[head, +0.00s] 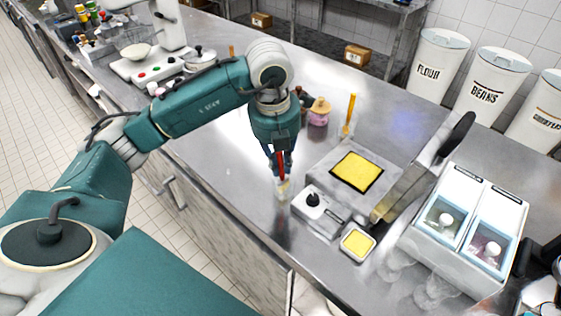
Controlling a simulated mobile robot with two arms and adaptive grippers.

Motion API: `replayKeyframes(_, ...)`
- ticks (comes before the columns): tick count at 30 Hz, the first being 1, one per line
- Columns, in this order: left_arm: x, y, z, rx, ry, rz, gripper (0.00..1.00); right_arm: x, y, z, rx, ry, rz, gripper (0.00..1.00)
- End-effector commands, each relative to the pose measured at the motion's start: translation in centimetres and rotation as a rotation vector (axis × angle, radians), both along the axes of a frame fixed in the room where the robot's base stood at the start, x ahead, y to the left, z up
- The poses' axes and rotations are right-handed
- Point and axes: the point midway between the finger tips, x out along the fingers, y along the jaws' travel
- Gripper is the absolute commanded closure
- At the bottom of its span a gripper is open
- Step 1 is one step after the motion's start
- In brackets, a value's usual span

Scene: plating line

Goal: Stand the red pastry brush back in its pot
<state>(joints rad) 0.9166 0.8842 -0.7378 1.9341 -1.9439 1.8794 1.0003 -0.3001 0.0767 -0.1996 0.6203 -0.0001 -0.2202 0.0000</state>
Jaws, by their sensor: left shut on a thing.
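My left gripper (281,165) hangs pointing down over the steel counter and is shut on the red pastry brush (282,172). The red handle shows between the fingers. A pale, partly clear shape (283,188) is just below it; I cannot tell whether it is the bristles or a small pot, or whether it touches the counter. A yellow-handled brush (349,115) stands upright farther back. I cannot make out the red brush's pot clearly. I do not see my right gripper.
A grey block with a yellow top (357,171), a black-knobbed device (312,199) and a small yellow-filled tray (357,243) are right of my left gripper. A pink jar (318,113) stands behind, a white two-well box (462,232) at right. Counter left of the gripper is clear.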

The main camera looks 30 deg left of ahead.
Motion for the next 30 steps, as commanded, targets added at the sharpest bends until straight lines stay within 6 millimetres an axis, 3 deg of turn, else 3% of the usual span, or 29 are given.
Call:
replayKeyframes(5, 0.0, 0.0, 0.1, 0.000, 0.000, 0.000, 1.00, 0.0, 0.0, 0.1, 0.000, 0.000, 0.000, 0.60)
replayKeyframes(6, 0.0, 0.0, 0.1, 0.000, 0.000, 0.000, 0.82, 0.0, 0.0, 0.1, 0.000, 0.000, 0.000, 0.60)
replayKeyframes(9, 0.0, 0.0, 0.1, 0.000, 0.000, 0.000, 0.64, 0.0, 0.0, 0.0, 0.000, 0.000, 0.000, 0.60)
replayKeyframes(20, 0.0, 0.0, 0.5, -0.001, -0.001, 0.000, 0.64, 0.1, -0.7, 0.0, -0.007, -0.001, 0.003, 0.60)
replayKeyframes(23, -0.1, 0.0, 1.6, -0.001, -0.003, 0.000, 0.64, 0.0, -0.5, 0.0, -0.006, 0.000, 0.002, 0.60)
replayKeyframes(30, -0.6, 0.1, 6.9, 0.000, -0.007, 0.000, 0.64, 0.0, -0.4, 0.0, -0.004, 0.000, 0.002, 0.60)
